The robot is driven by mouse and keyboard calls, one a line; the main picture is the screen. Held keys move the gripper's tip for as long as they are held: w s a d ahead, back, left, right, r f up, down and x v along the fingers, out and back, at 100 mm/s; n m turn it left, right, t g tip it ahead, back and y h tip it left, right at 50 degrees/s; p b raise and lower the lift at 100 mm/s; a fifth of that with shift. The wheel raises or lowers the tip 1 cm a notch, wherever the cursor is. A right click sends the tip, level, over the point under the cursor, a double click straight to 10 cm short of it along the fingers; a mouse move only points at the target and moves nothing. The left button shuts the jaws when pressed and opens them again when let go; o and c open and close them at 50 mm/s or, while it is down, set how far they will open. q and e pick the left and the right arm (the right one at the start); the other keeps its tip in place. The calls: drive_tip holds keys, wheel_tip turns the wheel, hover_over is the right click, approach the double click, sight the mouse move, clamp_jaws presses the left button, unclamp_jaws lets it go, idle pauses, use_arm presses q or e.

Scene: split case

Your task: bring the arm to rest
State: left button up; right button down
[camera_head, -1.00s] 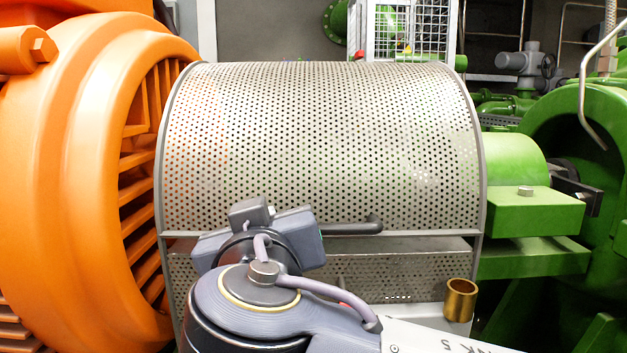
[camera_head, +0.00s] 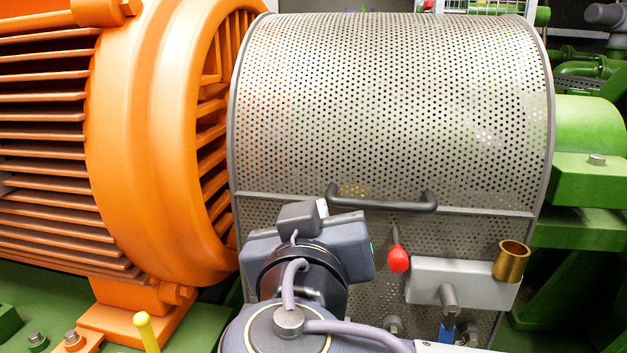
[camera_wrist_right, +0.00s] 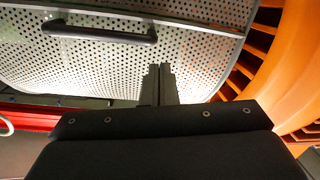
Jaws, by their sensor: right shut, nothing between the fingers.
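My right arm reaches up from the bottom of the head view, and its wrist and gripper (camera_head: 308,245) stand in front of the perforated metal guard (camera_head: 400,110). The fingers are hidden behind the gripper body there. In the right wrist view the fingers (camera_wrist_right: 160,75) are pressed together with nothing between them, pointing toward the guard (camera_wrist_right: 190,60). The guard's dark handle (camera_head: 385,203) is to the right of and a little above the gripper body. In the wrist view the handle (camera_wrist_right: 98,33) lies up and left of the fingertips, apart from them. My left gripper is out of view.
A large orange motor (camera_head: 150,130) stands left of the guard, with green machinery (camera_head: 590,180) on the right. A red knob (camera_head: 398,260), a grey block (camera_head: 465,283) and a brass sleeve (camera_head: 512,261) are right of my wrist. A yellow-tipped rod (camera_head: 145,330) rises at lower left.

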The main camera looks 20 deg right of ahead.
drive_tip(key=s+d+f+n+g+y, duration=0.1)
drive_tip(key=s+d+f+g, duration=0.3)
drive_tip(key=f, duration=0.6)
drive_tip(key=s+d+f+n+g, duration=0.1)
drive_tip(key=d+f+g, duration=0.35)
drive_tip(key=f, duration=0.55)
drive_tip(key=s+a+f+m+g+y, duration=0.1)
drive_tip(key=s+f+y, duration=0.2)
drive_tip(key=f+y, duration=0.2)
drive_tip(key=s+f+m+g+y, duration=0.1)
drive_tip(key=s+f+y, duration=0.2)
drive_tip(key=f+y, duration=0.25)
wheel_tip(320, 180, up, 36)
drive_tip(key=p, duration=3.6)
drive_tip(key=shift+s+h, duration=0.15)
drive_tip(key=shift+h, duration=0.2)
drive_tip(key=shift+a, duration=0.1)
